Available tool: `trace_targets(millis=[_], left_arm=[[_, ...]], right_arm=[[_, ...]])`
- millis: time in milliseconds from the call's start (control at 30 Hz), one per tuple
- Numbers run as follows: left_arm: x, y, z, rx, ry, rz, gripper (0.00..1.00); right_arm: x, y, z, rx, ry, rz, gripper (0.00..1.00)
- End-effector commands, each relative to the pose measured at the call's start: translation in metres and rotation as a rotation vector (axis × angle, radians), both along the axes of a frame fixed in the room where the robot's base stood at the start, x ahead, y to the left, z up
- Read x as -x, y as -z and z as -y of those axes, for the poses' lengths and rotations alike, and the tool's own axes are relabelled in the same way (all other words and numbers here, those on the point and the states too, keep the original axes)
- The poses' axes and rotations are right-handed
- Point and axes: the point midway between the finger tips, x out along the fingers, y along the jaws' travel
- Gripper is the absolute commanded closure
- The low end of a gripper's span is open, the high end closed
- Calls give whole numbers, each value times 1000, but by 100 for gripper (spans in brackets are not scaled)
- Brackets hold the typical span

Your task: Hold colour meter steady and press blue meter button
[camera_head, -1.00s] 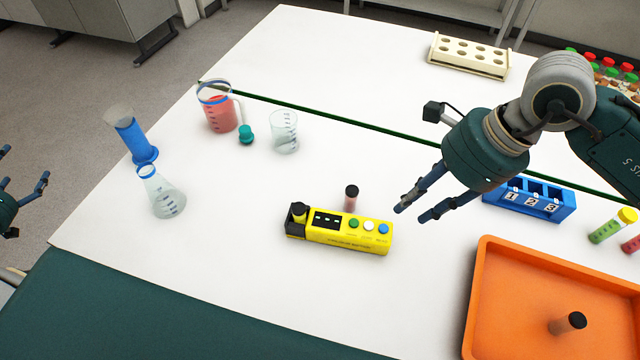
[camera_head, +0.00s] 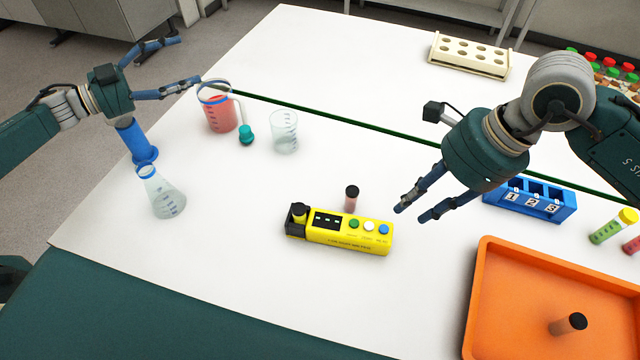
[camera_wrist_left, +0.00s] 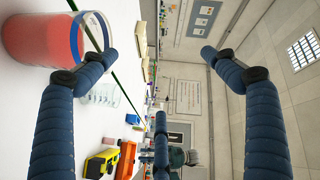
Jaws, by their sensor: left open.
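The yellow colour meter (camera_head: 345,232) lies on the white table, with a black socket at its left end and a small dark screen. The green, white and blue buttons sit on its right half, the blue button (camera_head: 384,229) nearest the right end. My left gripper (camera_head: 190,62) is open and empty, up beyond the table's left edge and far from the meter. Its spread fingers also show in the left wrist view (camera_wrist_left: 155,55). My right gripper (camera_head: 412,213) has its fingers apart and empty, just right of and above the blue button, not touching it.
A dark-capped vial (camera_head: 351,198) stands right behind the meter. An orange tray (camera_head: 481,290) and blue numbered rack (camera_head: 520,203) are right.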

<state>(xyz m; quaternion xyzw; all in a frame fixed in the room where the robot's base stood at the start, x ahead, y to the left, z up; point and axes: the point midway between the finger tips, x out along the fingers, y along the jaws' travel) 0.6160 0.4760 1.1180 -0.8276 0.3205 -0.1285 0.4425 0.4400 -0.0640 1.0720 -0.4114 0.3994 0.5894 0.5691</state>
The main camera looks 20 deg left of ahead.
Motion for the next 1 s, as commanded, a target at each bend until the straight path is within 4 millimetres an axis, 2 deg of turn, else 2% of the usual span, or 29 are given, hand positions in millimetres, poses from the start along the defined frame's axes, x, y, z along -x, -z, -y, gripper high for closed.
trace_targets(millis=[33,200,267,400,467,600,700,767,900,1000], left_arm=[[1,0,33,-25,82,22,14],[18,7,134,-141,359,105,14],[29,9,169,-189,464,144,14],[62,13,246,-320,730,259,14],[81,16,277,-390,858,323,14],[133,27,342,-615,1218,526,14],[170,41,370,-862,1530,726,14],[181,48,373,-1020,1691,839,14],[180,53,368,-1370,1975,1046,14],[174,55,365,-1549,2104,1137,14]], right_arm=[[0,0,0,0,0,0,69],[0,0,0,0,0,0,69],[0,0,0,0,0,0,69],[0,0,0,0,0,0,69],[0,0,0,0,0,0,69],[0,0,0,0,0,0,69],[0,0,0,0,0,0,69],[0,0,0,0,0,0,69],[0,0,0,0,0,0,69],[0,0,0,0,0,0,69]])
